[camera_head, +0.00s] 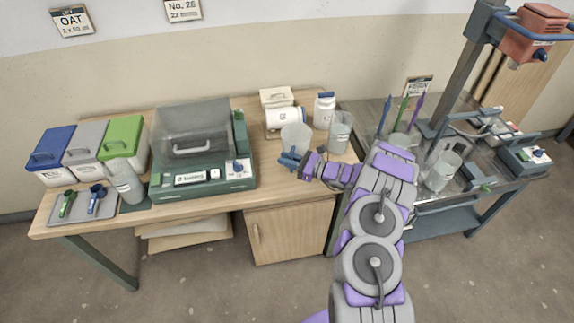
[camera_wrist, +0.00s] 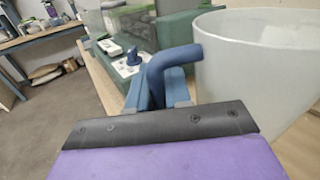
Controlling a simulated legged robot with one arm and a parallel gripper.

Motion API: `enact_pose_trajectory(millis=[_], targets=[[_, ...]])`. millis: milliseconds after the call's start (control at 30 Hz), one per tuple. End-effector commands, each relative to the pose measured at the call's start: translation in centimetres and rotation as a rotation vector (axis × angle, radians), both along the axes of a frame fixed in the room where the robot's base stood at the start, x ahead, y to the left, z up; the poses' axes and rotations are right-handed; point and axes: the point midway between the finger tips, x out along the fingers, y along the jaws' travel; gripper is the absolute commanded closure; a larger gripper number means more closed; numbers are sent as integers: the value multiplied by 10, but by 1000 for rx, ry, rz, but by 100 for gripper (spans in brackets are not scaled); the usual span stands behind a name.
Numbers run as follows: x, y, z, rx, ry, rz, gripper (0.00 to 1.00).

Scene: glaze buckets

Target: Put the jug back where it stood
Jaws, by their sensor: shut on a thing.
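The jug (camera_head: 296,137) is a translucent pale vessel with a blue handle, over the right part of the wooden table (camera_head: 248,198). My gripper (camera_head: 291,159) is at its near side, shut on the handle. In the wrist view the jug's body (camera_wrist: 255,60) fills the right side. Its bent blue handle (camera_wrist: 168,68) rises from between the fingers (camera_wrist: 158,97). The jug looks about upright. I cannot tell whether its base touches the table; the near lower part is partly hidden by the gripper.
A clear container (camera_head: 340,132) stands right of the jug, with a blue-lidded white bottle (camera_head: 324,112) and a white canister (camera_head: 284,118) behind. A green machine (camera_head: 203,175) is to the left. A metal bench (camera_head: 460,160) adjoins at right.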

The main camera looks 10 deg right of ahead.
Motion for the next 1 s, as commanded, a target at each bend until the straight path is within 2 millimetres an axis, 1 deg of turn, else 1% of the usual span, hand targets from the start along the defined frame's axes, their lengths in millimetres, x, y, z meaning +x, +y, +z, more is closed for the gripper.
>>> enact_pose_trajectory(millis=[33, 133, 433, 467, 700, 733, 1000], targets=[[-1, 0, -12, 0, 2, 2, 100], [-1, 1, -24, 1, 2, 1, 100], [-1, 0, -24, 0, 0, 1, 100], [-1, 0, -25, 0, 0, 1, 80], [-1, 0, -24, -1, 1, 1, 58], [-1, 0, -24, -1, 1, 1, 56], [-1, 0, -23, -1, 1, 0, 56]])
